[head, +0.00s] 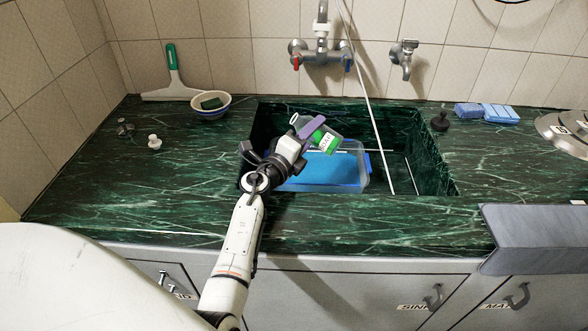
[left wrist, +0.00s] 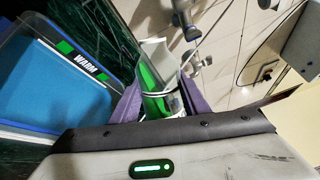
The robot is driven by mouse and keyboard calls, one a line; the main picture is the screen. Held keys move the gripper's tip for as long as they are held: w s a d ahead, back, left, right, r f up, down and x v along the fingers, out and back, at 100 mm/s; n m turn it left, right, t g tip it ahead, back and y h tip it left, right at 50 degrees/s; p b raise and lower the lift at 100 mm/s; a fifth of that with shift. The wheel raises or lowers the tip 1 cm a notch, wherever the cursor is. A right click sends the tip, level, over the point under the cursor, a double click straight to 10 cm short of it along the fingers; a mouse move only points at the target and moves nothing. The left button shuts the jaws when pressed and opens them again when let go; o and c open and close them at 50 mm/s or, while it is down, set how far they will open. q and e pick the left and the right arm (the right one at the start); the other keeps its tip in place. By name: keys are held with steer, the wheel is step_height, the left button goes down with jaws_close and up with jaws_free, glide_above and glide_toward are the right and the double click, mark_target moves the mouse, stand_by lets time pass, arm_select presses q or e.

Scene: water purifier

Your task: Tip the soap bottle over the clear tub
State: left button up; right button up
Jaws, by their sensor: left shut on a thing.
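The clear tub (head: 355,178) sits in the dark green sink and has blue in it. It also shows at the left of the left wrist view (left wrist: 98,98), with a "WARM" label on its wall. My left gripper (head: 311,130), with purple fingers, is shut on the soap bottle (head: 323,140), which has a green and white label. The bottle appears tilted, above the back part of the tub. In the left wrist view the bottle (left wrist: 153,82) shows between the fingers (left wrist: 163,102). Its mouth is not clear. My right gripper is not in view.
Wall taps (head: 322,55) and a thin pale hose or rod (head: 372,110) are behind and beside the bottle. A bowl with a sponge (head: 211,106) and a squeegee (head: 172,82) are at the back left. Blue sponges (head: 500,114) lie at the back right. The left counter is mostly clear.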

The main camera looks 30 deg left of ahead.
arm_select(q)
steer(key=shift+d+r+n+p, duration=0.1)
steer(key=shift+r+n+p, duration=0.75)
steer(key=shift+p, duration=0.7)
stand_by(2.0)
